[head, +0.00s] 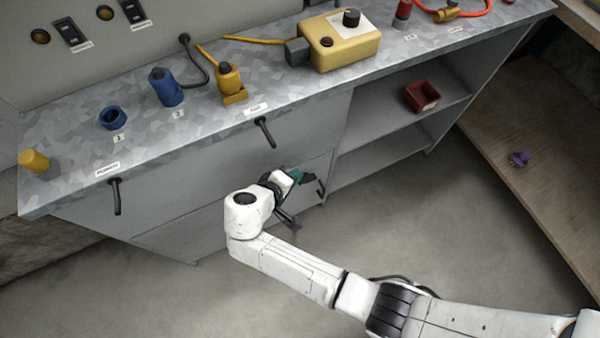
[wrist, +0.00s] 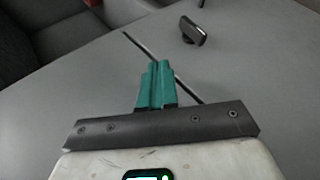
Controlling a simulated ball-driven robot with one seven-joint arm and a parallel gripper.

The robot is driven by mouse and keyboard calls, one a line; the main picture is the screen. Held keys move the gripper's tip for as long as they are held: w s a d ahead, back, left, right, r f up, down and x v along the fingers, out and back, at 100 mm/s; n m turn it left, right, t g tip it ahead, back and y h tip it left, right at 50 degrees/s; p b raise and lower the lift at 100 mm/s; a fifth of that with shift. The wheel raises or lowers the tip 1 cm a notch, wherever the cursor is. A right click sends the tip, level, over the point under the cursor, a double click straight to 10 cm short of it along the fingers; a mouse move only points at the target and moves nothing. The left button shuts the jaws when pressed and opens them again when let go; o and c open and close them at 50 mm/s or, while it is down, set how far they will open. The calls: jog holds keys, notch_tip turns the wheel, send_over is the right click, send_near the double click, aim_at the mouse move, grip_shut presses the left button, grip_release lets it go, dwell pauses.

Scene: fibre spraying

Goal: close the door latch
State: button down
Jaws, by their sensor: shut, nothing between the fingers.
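My gripper (head: 298,175) has teal fingertips and is low in front of the grey cabinet's front panel. The fingers also show in the wrist view (wrist: 155,84), pressed together with nothing between them. A small black handle or latch (head: 321,190) is on the cabinet front, just right of the fingertips in the head view. In the wrist view a black handle-like piece (wrist: 193,32) stands out from the grey panel, beyond and right of the fingertips, apart from them. A thin dark line passes behind the fingers. I cannot tell whether the latch is open or whether the fingers touch the panel.
Black handles hang on the upper front (head: 265,132) and at the left (head: 115,195). The worktop (head: 200,120) holds blue and yellow parts and a yellow box (head: 340,45). Open shelves with a red bin (head: 421,96) are at right. A wooden bench (head: 530,130) stands farther right. The floor in front is clear.

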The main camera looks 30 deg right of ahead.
jog(key=v, duration=0.5)
jog(key=shift+s+a+r, duration=0.15)
jog(key=shift+s+a, duration=0.1)
jog(key=shift+d, duration=0.1)
